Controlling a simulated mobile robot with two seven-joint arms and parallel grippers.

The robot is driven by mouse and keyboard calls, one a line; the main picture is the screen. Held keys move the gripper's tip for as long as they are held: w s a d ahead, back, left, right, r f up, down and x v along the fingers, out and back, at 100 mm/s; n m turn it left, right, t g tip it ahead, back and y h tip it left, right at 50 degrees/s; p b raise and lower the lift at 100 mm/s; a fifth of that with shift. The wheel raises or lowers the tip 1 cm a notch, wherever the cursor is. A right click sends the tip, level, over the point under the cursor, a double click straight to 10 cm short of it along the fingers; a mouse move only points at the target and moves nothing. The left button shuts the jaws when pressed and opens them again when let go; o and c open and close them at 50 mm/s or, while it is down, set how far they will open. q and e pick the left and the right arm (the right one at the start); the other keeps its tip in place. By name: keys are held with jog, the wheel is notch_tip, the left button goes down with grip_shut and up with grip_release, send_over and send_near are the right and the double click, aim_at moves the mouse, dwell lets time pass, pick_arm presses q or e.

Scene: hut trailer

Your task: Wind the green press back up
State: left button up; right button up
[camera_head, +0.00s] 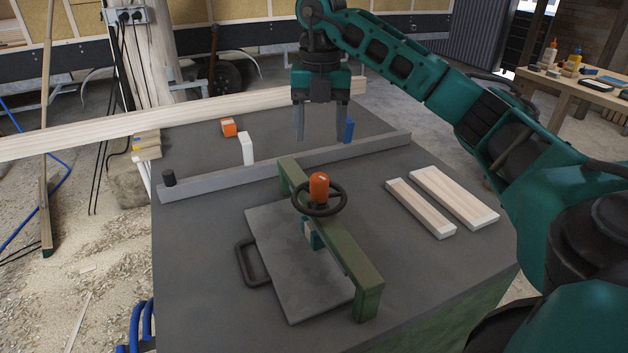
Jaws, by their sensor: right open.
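The green press (358,267) is a frame bridging a flat grey plate (290,270) on the dark workbench. A black handwheel (320,210) with an orange knob (319,187) sits on top of its beam. A small teal and pale part shows under the beam; whether it touches the plate cannot be told. My right gripper (320,138) points down, open and empty, above and behind the handwheel, near the grey rail. It is apart from the press. My left gripper is not in view.
A long grey rail (225,181) crosses the bench behind the press. Two pale boards (454,196) lie to the right. A long plank (120,132) crosses behind. The bench's front left is clear.

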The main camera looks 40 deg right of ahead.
aim_at(320, 176)
notch_tip(320, 176, down, 12)
jog(key=shift+r+b, duration=0.15)
jog(key=shift+b, duration=0.45)
jog(key=c, duration=1)
